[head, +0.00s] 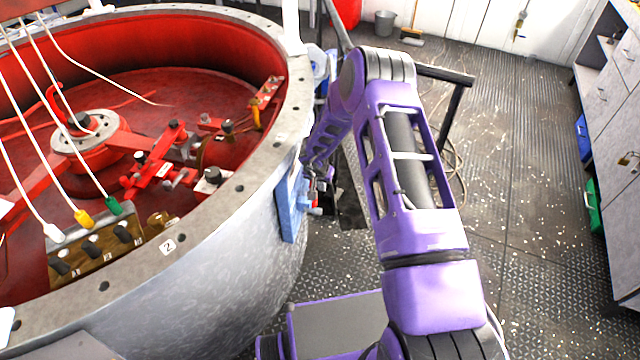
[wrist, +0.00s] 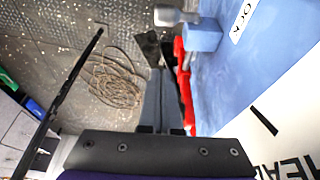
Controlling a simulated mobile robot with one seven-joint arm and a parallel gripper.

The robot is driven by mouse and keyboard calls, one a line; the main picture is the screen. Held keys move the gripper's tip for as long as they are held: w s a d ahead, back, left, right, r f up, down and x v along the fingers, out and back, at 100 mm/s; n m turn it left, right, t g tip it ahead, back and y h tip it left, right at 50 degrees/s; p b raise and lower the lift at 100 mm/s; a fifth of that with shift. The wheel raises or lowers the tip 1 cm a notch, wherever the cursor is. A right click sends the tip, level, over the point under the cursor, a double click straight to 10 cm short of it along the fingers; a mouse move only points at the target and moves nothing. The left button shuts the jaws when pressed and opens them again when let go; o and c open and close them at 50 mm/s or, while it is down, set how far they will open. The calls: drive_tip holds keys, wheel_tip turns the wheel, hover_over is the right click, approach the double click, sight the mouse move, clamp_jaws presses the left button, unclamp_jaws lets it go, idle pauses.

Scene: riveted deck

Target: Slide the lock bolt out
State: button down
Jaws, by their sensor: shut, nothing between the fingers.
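The blue lock plate (head: 291,205) is fixed to the outside of the large metal drum. In the wrist view the blue panel (wrist: 255,75) fills the right side, with part of a white label reading "OCK". A grey bolt with a rounded end (wrist: 175,16) sticks out to the left from a blue block (wrist: 203,36). A red part (wrist: 184,85) runs along the panel's edge. My gripper (wrist: 158,75) is shut and empty, just left of the red part; I cannot tell whether they touch. In the head view my arm mostly hides the gripper.
The drum's rim (head: 232,182) stands left of my arm. A dark-legged stand (head: 450,105) is behind the arm. Coiled rope (wrist: 112,82) lies on the floor. Cabinets (head: 615,130) line the right side. The floor between arm and cabinets is mostly clear.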

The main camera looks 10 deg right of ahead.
drive_tip(key=f, duration=0.1)
drive_tip(key=s+f+b, duration=0.1)
drive_tip(key=f, duration=0.1)
drive_tip(key=s+a+f, duration=0.1)
drive_tip(key=shift+s+f, duration=0.1)
drive_tip(key=shift+f, duration=0.15)
drive_tip(key=shift+s+a, duration=0.1)
idle(0.3)
